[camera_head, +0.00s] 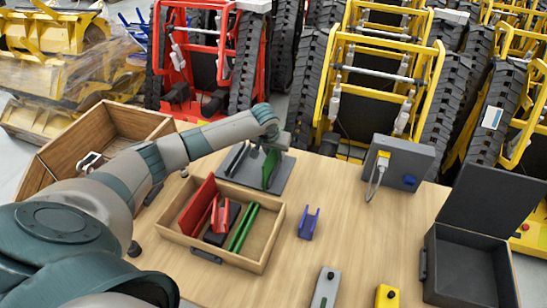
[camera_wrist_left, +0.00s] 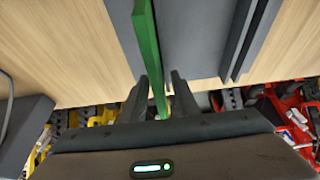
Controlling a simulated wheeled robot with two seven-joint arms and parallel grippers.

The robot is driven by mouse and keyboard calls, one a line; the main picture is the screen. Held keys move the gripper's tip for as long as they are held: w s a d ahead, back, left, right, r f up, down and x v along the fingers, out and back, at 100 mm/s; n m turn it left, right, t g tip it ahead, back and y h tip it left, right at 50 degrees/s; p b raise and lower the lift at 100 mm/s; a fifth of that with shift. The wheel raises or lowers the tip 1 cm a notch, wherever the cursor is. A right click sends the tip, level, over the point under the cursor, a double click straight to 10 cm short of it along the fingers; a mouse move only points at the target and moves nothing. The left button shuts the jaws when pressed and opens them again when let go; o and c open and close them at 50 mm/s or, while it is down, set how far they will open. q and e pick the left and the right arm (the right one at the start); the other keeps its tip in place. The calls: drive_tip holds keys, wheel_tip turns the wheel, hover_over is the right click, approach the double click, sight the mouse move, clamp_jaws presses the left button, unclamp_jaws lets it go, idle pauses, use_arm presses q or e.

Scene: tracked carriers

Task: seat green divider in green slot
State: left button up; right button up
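The green divider (camera_head: 270,168) stands upright at the right part of a dark grey slotted plate (camera_head: 281,184) behind the tray. My left gripper (camera_head: 276,142) is at the divider's top. In the left wrist view the green divider (camera_wrist_left: 148,40) passes between the two fingers of my left gripper (camera_wrist_left: 160,84). A thin gap seems to show beside it, so I cannot tell whether the fingers press on it. Two parallel green strips (camera_head: 243,227), apparently the green slot, lie in the wooden tray (camera_head: 262,254). My right gripper is not in view.
The tray also holds a red divider (camera_head: 199,206) and a red bracket (camera_head: 221,216). A blue bracket (camera_head: 309,224) stands right of the tray. A grey box (camera_head: 398,162), an open dark case (camera_head: 466,268), a grey block (camera_head: 325,288) and a yellow block (camera_head: 387,296) stand farther right.

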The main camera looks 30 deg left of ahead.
use_arm(q)
drive_tip(key=shift+w+a+f, duration=0.1)
drive_tip(key=shift+f, duration=0.15)
drive_tip(key=shift+c, duration=0.7)
clamp_jaws()
drive_tip(key=shift+r, duration=0.2)
drive_tip(key=shift+r, duration=0.25)
wheel_tip(320, 180, up, 3)
drive_tip(key=shift+r+b, duration=0.15)
drive_tip(key=shift+b, duration=0.8)
drive_tip(key=s+d+r+b, duration=0.2)
drive_tip(key=s+d+r, duration=0.5)
drive_tip(key=d, duration=0.2)
drive_tip(key=shift+d, duration=0.15)
